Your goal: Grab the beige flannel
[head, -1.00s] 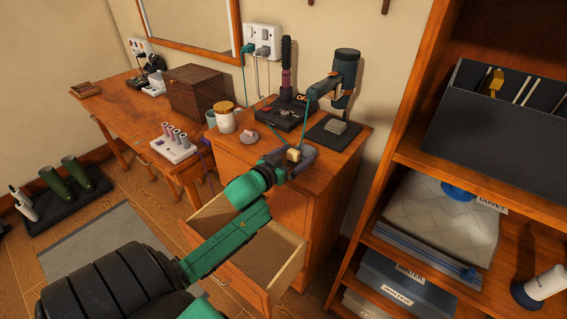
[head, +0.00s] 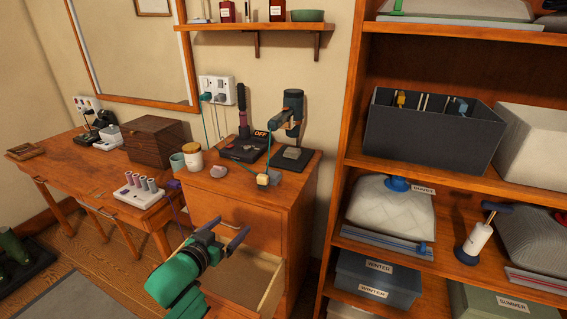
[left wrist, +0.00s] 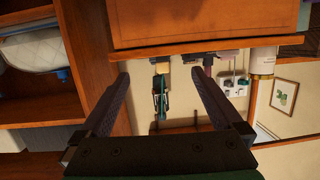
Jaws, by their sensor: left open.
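A small, folded-looking grey-beige thing (head: 292,153) lies on a black mat (head: 306,163) on the drawer cabinet (head: 240,195). It may be the beige flannel, but I cannot be sure. A small yellowish-beige block (head: 262,179) sits at the cabinet's front edge by a teal cord; a yellowish thing also shows between the fingers in the left wrist view (left wrist: 162,68). My left gripper (head: 235,223) is open and empty in front of the cabinet, above the pulled-out drawer (head: 268,285). Its open fingers also show in the left wrist view (left wrist: 160,75). My right gripper is not in view.
On the cabinet stand a hair dryer (head: 291,108), a dark tray marked OFF (head: 240,150), a lidded jar (head: 192,159) and a pinkish lump (head: 218,171). An open shelf unit (head: 345,165) with boxes stands at the right. A desk (head: 75,155) is at the left.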

